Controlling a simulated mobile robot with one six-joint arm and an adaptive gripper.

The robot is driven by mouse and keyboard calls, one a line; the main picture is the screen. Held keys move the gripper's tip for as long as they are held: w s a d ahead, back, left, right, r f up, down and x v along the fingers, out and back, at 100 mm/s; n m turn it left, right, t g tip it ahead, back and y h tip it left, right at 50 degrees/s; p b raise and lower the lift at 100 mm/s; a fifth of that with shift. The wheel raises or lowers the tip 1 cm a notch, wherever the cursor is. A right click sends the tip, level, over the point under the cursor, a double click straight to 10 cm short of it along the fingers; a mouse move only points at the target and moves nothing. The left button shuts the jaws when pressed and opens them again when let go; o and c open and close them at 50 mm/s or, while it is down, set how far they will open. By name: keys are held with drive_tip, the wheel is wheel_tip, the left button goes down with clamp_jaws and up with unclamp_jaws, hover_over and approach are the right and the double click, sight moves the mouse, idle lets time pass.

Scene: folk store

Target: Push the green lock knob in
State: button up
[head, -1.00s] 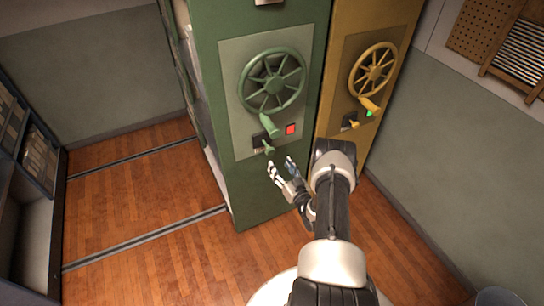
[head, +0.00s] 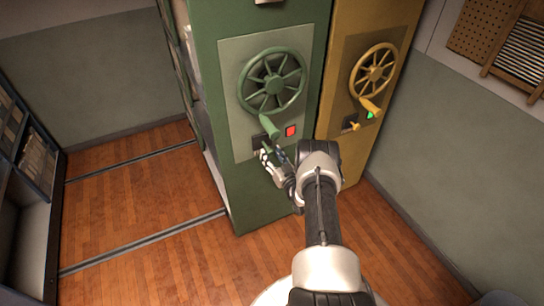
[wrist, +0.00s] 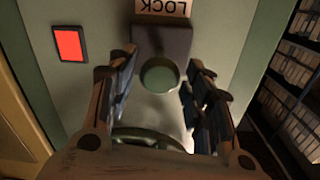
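The green lock knob (wrist: 159,74) shows in the wrist view as a round green end in front of a dark plate (wrist: 176,40), beside an upside-down LOCK label (wrist: 163,7). My gripper (head: 273,156) is at the front of the green cabinet (head: 240,196). In the wrist view its two fingers are apart, one on each side of the knob, with visible gaps. Whether anything touches the knob cannot be told. In the head view my gripper hides the knob.
Above the knob are a green wheel (head: 272,82) with its handle (head: 268,125) and a lit red square (head: 291,131). A yellow cabinet (head: 338,72) with a green light (head: 370,114) stands at right. Open wooden floor (head: 140,205) lies to the left.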

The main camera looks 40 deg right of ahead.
sight(271, 155)
clamp_jaws()
idle(0.3)
drive_tip(key=b+x, duration=0.2)
drive_tip(key=x, duration=0.1)
drive_tip(key=shift+w+f, duration=0.1)
drive_tip(key=shift+w, duration=0.15)
drive_tip(key=shift+o, duration=1.4)
unclamp_jaws()
drive_tip(key=shift+s, duration=0.1)
drive_tip(key=v, duration=1.2)
